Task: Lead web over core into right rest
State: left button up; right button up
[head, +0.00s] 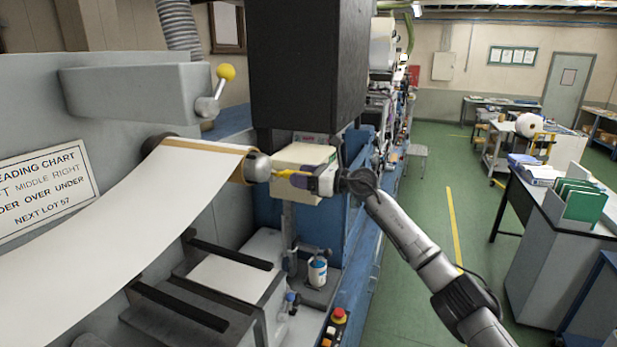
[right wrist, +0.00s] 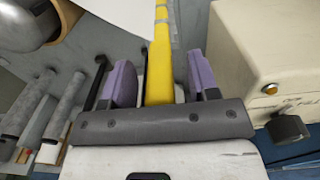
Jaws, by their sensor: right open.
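The white web (head: 130,215) rises from the lower left and passes over the core (head: 182,142), a tan roll with a rounded metal end (head: 257,167). My right gripper (head: 290,178) is just right of that metal end. In the right wrist view a yellow bar (right wrist: 160,60) lies between my open purple fingers (right wrist: 162,85), with gaps at both sides. A corner of white sheet (right wrist: 120,14) reaches the bar's upper left. Two dark bars (head: 230,250) (head: 180,305) stick out below the web; I cannot tell which is the right rest. My left gripper is not in view.
A cream box (head: 303,168) stands close behind and beside my right gripper; it also shows in the right wrist view (right wrist: 265,50). A lever with a yellow knob (head: 226,72) is above the core. A red button (head: 339,315) is at the front. The green aisle (head: 420,210) is open.

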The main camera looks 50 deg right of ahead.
jog(key=b+v, duration=0.5)
jog(key=v, duration=0.9)
jog(key=shift+w, duration=0.1)
